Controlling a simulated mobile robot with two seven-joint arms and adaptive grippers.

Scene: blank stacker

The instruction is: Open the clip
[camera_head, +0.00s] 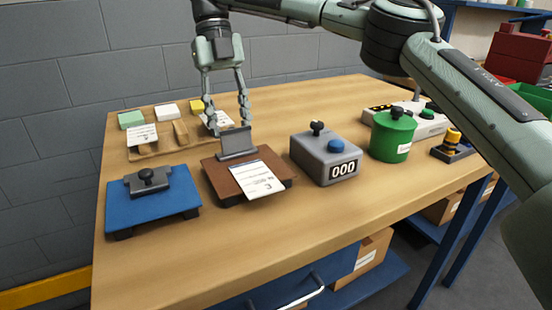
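A brown clipboard (225,185) lies on the table with a white printed sheet (257,180) on its right part. The grey metal clip (237,143) at its back edge has a plate that stands up. My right gripper (229,126) points down at the clip from behind and above. Its two fingers are spread apart near the top of the plate, with nothing seen held between them. I cannot tell whether a fingertip touches the plate. My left gripper is out of view.
A blue plate with a black knob (170,205) is left of the clipboard, and a grey counter box (325,158) is right. A green canister (391,137) stands further right. The table front (300,235) is clear.

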